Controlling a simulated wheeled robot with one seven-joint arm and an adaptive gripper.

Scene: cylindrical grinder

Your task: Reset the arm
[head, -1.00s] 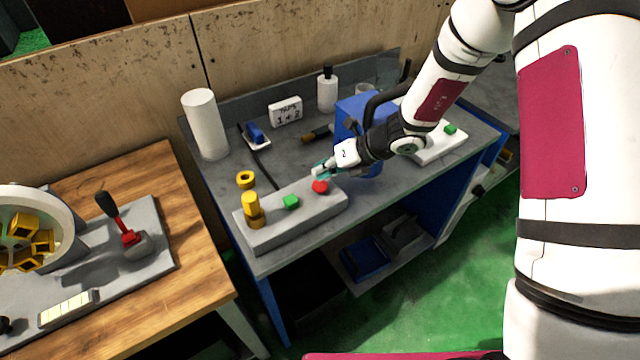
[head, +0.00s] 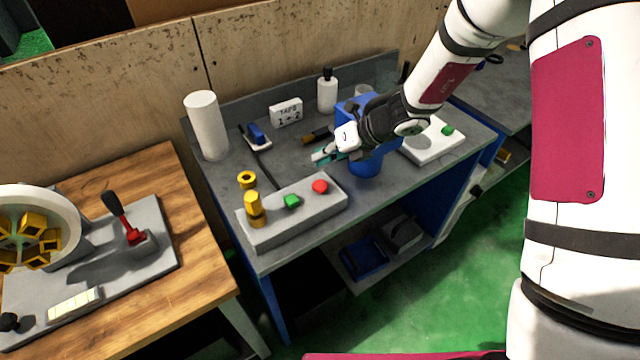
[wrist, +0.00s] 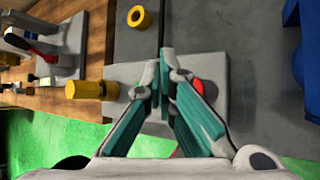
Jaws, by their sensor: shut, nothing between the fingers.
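My gripper (head: 318,158) is shut and empty. In the head view it hangs above the grey bench, behind the red button and in front of the blue machine. In the wrist view its teal fingers (wrist: 163,70) meet above the grey control block, which they partly cover. The control block (head: 270,232) carries a red button (head: 320,186), a green button (head: 292,201) and a yellow knob (head: 254,208).
A blue machine (head: 365,162) stands close to my gripper. A yellow ring (head: 247,179), a white cylinder (head: 206,125), a bottle (head: 327,91) and a sign (head: 286,111) stand on the bench.

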